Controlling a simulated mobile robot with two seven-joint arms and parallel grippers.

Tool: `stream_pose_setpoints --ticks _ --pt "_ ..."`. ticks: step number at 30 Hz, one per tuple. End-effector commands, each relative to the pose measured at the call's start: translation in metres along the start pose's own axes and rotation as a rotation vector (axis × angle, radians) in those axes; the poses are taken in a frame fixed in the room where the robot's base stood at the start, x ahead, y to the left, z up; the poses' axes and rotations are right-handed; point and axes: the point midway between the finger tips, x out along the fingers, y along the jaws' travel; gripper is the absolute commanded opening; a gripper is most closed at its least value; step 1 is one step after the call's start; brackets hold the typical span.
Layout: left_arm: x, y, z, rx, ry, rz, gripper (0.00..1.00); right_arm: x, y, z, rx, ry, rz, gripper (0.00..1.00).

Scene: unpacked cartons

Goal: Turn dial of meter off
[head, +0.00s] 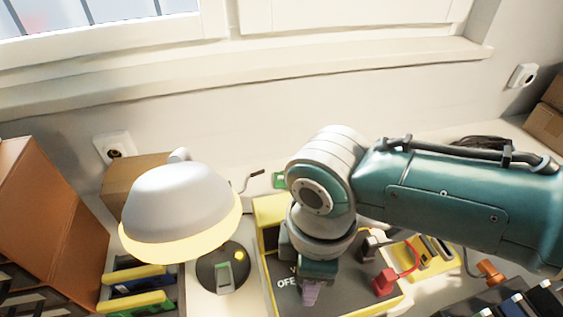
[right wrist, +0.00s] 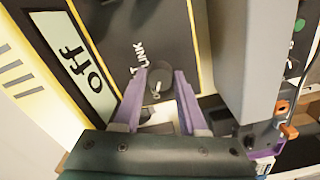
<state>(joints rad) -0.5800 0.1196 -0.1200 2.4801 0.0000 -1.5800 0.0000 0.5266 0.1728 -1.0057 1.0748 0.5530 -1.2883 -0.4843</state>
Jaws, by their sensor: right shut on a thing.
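The meter is a box with a yellow rim (head: 268,210) and a dark face (head: 287,298), below the centre of the head view, partly hidden by my right arm. In the right wrist view its dark face (right wrist: 120,22) carries a pale green display (right wrist: 72,50) that reads "off". The round grey dial (right wrist: 158,80) sits between the purple fingers of my right gripper (right wrist: 160,92). The right gripper (head: 311,292) points down onto the meter face and is shut on the dial. The dial is hidden in the head view. My left gripper is out of view.
A lit white lamp (head: 178,205) stands left of the meter on a dark round base. An orange-brown box (head: 45,215) is at the far left. A windowsill runs behind.

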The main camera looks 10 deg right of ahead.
Motion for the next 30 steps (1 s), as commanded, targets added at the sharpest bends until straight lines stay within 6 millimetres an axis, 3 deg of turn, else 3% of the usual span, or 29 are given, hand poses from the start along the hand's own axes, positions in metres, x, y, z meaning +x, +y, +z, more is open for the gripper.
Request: stream_pose_setpoints --ticks 8,9,17,25,30 --pt "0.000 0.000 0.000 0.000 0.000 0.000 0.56 0.000 0.000 0.000 -0.002 0.000 0.000 0.00" --pt "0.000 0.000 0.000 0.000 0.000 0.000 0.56 0.000 0.000 0.000 -0.002 0.000 0.000 0.42" --pt "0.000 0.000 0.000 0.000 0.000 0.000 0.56 0.000 0.000 0.000 -0.001 0.000 0.000 0.71" --pt "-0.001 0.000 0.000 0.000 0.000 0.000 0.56 -0.002 0.000 0.000 0.000 0.000 0.000 0.71" --pt "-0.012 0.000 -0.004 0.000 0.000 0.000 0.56 -0.027 0.001 0.000 -0.001 0.003 0.002 0.71"
